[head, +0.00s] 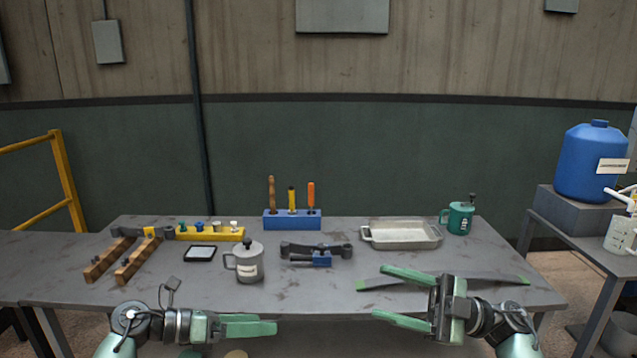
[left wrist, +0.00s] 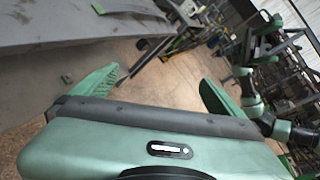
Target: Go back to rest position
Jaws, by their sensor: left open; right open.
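My left gripper (head: 268,327) is at the front edge of the grey table (head: 330,285), low in the head view, pointing right. In the left wrist view its two green fingers (left wrist: 162,80) are spread wide with nothing between them, over the floor beside the table (left wrist: 75,22). My right gripper (head: 380,291) is near the right front of the table, pointing left. Its two green fingers are apart and empty. It partly covers a long flat grey strip with green ends (head: 500,278) on the table.
A lidded grey mug (head: 250,266) and two wooden blocks (head: 137,262) stand left. A dark clamp-like part (head: 318,252), a blue tool holder (head: 292,221), a metal tray (head: 400,236) and a green mug (head: 459,218) are further back. A side table (head: 570,235) holds a blue jug (head: 592,165).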

